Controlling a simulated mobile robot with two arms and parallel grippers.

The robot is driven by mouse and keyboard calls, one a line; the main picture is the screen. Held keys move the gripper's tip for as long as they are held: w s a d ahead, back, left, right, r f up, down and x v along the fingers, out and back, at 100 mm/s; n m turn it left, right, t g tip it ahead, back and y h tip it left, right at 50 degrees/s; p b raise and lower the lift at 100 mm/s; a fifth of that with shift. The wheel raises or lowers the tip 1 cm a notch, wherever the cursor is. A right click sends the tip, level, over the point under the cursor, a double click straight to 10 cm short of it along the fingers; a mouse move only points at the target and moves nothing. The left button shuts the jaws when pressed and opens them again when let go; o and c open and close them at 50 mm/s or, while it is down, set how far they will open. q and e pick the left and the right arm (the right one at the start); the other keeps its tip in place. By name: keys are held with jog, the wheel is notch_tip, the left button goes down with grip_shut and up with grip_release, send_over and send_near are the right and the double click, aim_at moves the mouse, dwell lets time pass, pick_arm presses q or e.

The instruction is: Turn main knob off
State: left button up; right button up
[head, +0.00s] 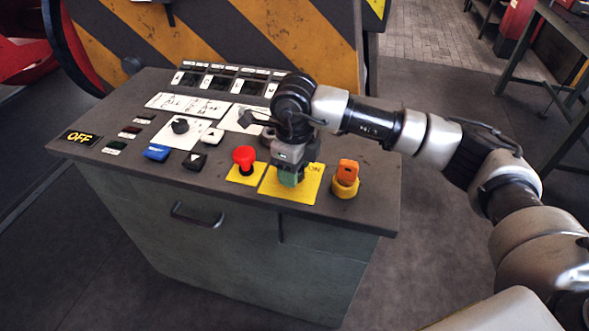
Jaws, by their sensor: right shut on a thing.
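The main knob (289,178) is a green knob on a yellow plate (291,196) marked ON, near the front edge of the control desk. My right gripper (290,168) points down over this plate and is shut on the green knob. The fingers and wrist hide the knob's upper part, so its exact turn angle cannot be told. My left gripper is not in the head view.
A red mushroom button (244,157) stands just left of the gripper. An orange knob on a yellow base (344,186) stands just right.

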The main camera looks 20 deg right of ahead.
jog(key=shift+r, duration=0.1)
jog(key=o, duration=0.9)
jog(key=shift+o, duration=0.2)
notch_tip(320, 180, up, 11)
jog(key=shift+b, duration=0.4)
jog(key=shift+f, duration=0.2)
